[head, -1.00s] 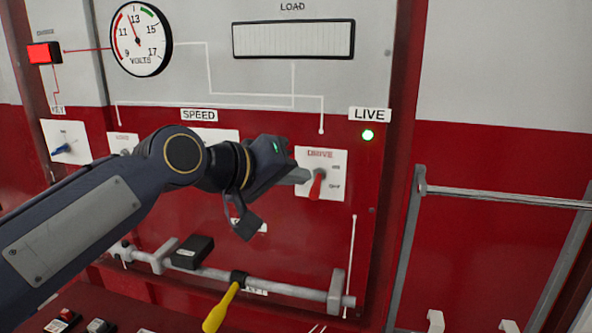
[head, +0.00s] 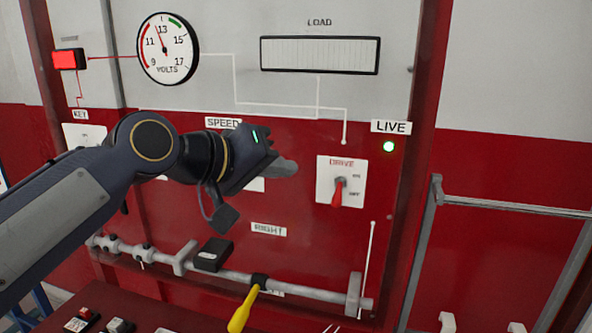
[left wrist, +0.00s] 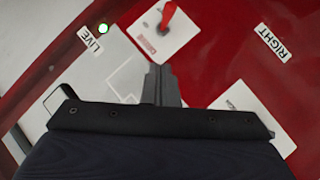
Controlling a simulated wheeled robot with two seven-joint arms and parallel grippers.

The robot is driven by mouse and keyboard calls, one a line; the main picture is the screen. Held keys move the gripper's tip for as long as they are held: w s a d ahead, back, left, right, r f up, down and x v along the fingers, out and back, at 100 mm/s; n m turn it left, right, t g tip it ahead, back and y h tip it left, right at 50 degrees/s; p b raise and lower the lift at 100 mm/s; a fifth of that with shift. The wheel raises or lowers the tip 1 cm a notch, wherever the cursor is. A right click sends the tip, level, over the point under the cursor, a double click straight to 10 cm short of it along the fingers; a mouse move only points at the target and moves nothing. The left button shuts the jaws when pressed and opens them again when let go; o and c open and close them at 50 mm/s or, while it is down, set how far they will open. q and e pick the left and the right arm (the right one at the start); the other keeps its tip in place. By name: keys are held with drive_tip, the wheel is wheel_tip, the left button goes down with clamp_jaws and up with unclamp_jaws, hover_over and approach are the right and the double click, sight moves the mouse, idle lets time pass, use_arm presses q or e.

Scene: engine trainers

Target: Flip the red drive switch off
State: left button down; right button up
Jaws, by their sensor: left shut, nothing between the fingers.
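The red drive switch (head: 337,194) sits on a white plate marked DRIVE (head: 326,181), with ON and OFF marks at its right. Its lever points down, on the OFF side. It also shows at the top of the left wrist view (left wrist: 168,14). My left gripper (head: 284,168) is shut and empty, to the left of the plate and apart from the lever. Its closed fingers (left wrist: 161,84) point toward the plate in the left wrist view. The LIVE lamp (head: 389,146) glows green. My right gripper is not in view.
A volts gauge (head: 168,48) and a load display (head: 320,55) are above. A grey rail (head: 318,288) with a black block (head: 213,254) and a yellow handle (head: 243,310) runs below. A metal frame (head: 520,207) stands at the right. The panel just below the switch is clear.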

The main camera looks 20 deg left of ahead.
use_arm(q)
drive_tip(key=s+a, duration=0.2)
drive_tip(key=s, duration=0.3)
drive_tip(key=shift+s+a+r+b, duration=0.15)
drive_tip(key=shift+s+b, duration=0.15)
drive_tip(key=shift+b, duration=0.1)
